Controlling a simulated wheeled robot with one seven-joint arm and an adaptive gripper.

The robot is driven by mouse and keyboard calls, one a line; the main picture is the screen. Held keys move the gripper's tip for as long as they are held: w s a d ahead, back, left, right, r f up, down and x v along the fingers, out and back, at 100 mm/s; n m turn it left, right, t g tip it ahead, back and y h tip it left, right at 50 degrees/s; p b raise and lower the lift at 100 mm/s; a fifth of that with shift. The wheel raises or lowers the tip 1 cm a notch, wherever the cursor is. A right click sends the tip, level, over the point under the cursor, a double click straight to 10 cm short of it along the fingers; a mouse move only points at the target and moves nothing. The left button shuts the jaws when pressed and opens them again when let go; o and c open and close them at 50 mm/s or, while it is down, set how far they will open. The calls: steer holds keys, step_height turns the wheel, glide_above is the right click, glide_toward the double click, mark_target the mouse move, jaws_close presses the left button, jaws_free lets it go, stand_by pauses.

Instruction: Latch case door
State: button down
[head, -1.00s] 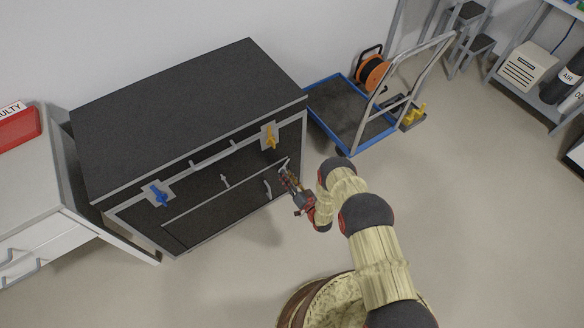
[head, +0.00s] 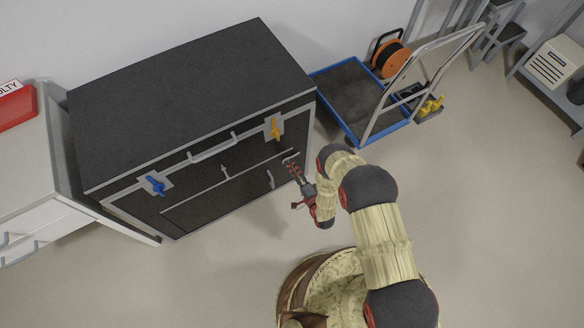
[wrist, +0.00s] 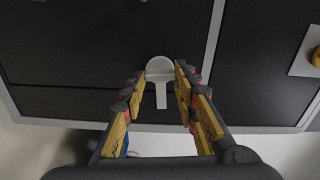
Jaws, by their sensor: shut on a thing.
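The black case (head: 190,85) has grey edging, and its front faces me. A blue turn latch (head: 157,185) sits at the front's upper left and a yellow one (head: 276,127) at the upper right. The lower front has a door panel (head: 200,205) outlined in grey; I cannot tell whether it is fully flush. My gripper (head: 291,164) is at the front's right end, below the yellow latch. The yellow latch's edge (wrist: 316,57) shows at far right.
A grey handle (head: 213,147) juts from the upper front. A blue-rimmed trolley (head: 345,90) stands right of the case, with an orange cable reel (head: 388,60) behind it. A white cabinet (head: 30,165) stands close on the left. The floor (head: 480,220) at right is clear.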

steer(key=shift+w+m, duration=0.1)
steer(key=shift+m, duration=0.5)
steer(key=c, duration=1.4)
jaws_free()
steer(key=v, duration=1.2)
